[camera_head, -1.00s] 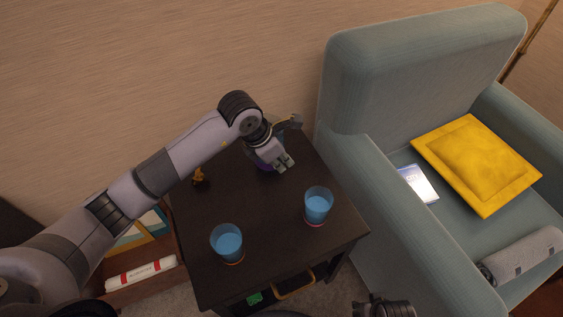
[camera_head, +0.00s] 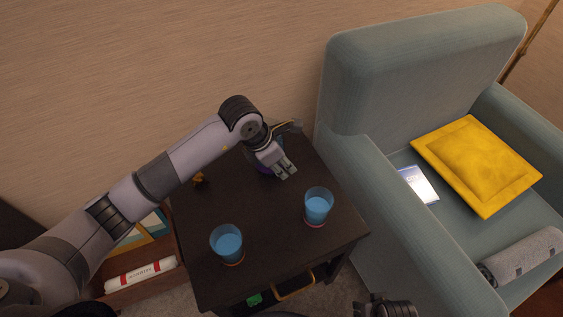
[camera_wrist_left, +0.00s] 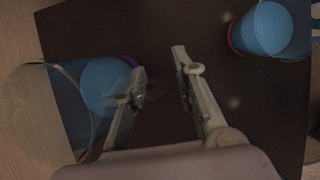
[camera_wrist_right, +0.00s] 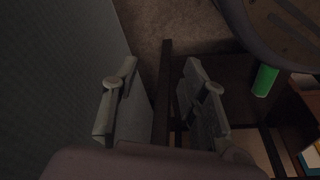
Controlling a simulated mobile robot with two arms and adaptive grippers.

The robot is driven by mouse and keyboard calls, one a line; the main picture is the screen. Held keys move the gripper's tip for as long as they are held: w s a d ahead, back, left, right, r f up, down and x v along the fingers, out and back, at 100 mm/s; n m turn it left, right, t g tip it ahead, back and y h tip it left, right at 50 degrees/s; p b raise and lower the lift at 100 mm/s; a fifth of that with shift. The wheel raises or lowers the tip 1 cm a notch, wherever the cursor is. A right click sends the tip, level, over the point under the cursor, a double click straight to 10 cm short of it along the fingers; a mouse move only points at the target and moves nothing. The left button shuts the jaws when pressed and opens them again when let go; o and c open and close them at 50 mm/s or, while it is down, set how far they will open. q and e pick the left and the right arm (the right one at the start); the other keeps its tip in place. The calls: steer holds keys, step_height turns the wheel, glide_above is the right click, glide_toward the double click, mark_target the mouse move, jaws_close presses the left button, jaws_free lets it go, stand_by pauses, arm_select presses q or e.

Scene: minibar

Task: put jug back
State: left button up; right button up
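The clear jug (camera_head: 262,168), with blue liquid and a purple base, stands at the back of the dark table (camera_head: 270,240), mostly hidden behind my left gripper. It also shows at the left of the left wrist view (camera_wrist_left: 45,105). My left gripper (camera_head: 288,172) is open, just to the front right of the jug. In the left wrist view one finger is beside or over the jug's side, and bare table shows between the fingers (camera_wrist_left: 158,62). Whether it touches the jug I cannot tell. My right gripper (camera_wrist_right: 160,72) is open and empty, low beside the armchair.
Two glasses of blue liquid, one front left (camera_head: 228,243) and one right (camera_head: 318,205), stand on the table. A small brown figure (camera_head: 199,178) is at its left edge. The armchair (camera_head: 370,180) closes off the right side. The table's middle is clear.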

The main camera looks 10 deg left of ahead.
arm_select(q)
steer(key=shift+r, duration=0.1)
steer(key=p+v, duration=0.1)
steer(key=v, duration=1.1)
steer(key=shift+p, duration=0.3)
arm_select(e)
steer(key=f, duration=0.1)
steer(key=s+f, duration=0.1)
steer(key=f, duration=0.1)
steer(key=s+f, duration=0.1)
steer(key=f, duration=0.1)
steer(key=shift+d, duration=0.15)
arm_select(q)
steer(key=shift+w, duration=0.1)
